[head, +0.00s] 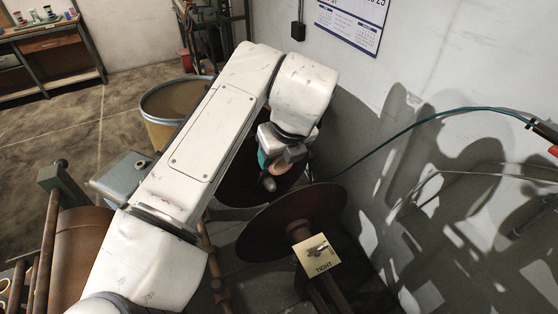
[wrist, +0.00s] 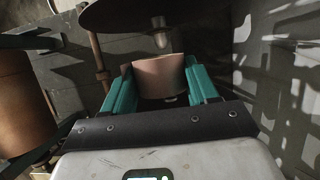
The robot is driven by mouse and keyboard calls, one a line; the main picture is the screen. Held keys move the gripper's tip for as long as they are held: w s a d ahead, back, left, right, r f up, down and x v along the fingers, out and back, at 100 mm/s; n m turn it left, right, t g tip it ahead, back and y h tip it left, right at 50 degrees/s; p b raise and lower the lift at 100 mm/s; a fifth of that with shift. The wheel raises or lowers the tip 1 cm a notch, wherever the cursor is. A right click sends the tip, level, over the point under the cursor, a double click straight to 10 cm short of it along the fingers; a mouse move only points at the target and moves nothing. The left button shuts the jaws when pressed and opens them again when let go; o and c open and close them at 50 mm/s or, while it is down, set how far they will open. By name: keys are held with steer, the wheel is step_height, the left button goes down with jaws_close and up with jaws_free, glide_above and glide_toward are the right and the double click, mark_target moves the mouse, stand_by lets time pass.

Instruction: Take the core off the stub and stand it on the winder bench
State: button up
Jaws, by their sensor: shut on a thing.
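My gripper (wrist: 160,82), with teal fingers, is shut on the core (wrist: 160,74), a short tan-pink cylinder held between them. In the head view the core (head: 280,167) shows small below my wrist, partly covered by the gripper. A pale metal stub (wrist: 160,40) shows just beyond the core, in front of a dark disc; its rounded end (head: 268,184) also shows in the head view. The stub and core look roughly in line, and I cannot tell whether the stub is still inside the core. A workbench (head: 45,32) stands at the back left; I cannot tell whether it is the winder bench.
A large rusty disc (head: 290,222) and a plate marked TIGHT (head: 317,256) are close by my gripper. A drum (head: 172,105) stands behind my arm. A brown roll (head: 80,252) is at the left. A cable runs to the right wall. The floor at the back left is clear.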

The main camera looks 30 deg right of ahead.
steer(key=shift+r, duration=2.6)
steer(key=shift+a, duration=0.1)
